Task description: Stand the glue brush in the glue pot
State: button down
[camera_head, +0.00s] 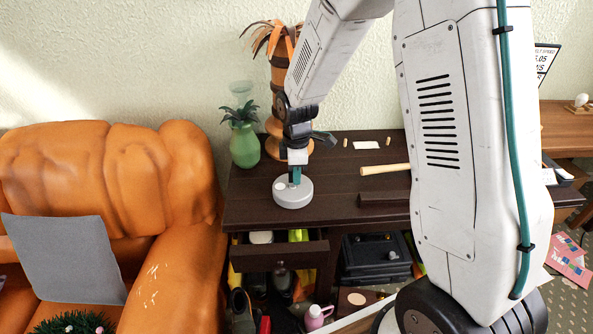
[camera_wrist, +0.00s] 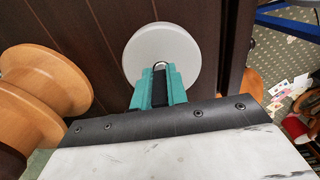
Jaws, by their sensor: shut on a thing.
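A squat, round, pale grey thing (camera_head: 293,196) is on the dark desk, left of its middle; it looks like a lidded glue pot, but I cannot be sure. My gripper (camera_head: 295,177) points down at its top. In the wrist view the teal fingers (camera_wrist: 160,80) are shut on a small part with a rounded metallic edge over the grey disc (camera_wrist: 165,45). The fingers hide most of that part. A pale cream rod (camera_head: 384,169), perhaps the glue brush's handle, lies on the desk to the right, its right end near my arm in the picture.
A green vase (camera_head: 244,146) and a tall turned wooden stand (camera_head: 279,85) are at the desk's back left. A dark bar (camera_head: 383,200) lies near the front edge. A drawer (camera_head: 279,256) stands open below. An orange armchair (camera_head: 180,230) is to the left.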

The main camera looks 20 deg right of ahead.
jog(key=shift+f, duration=0.7)
jog(key=c, duration=1.3)
grip_release()
notch_tip(320, 180, up, 8)
jog(key=shift+f, duration=0.1)
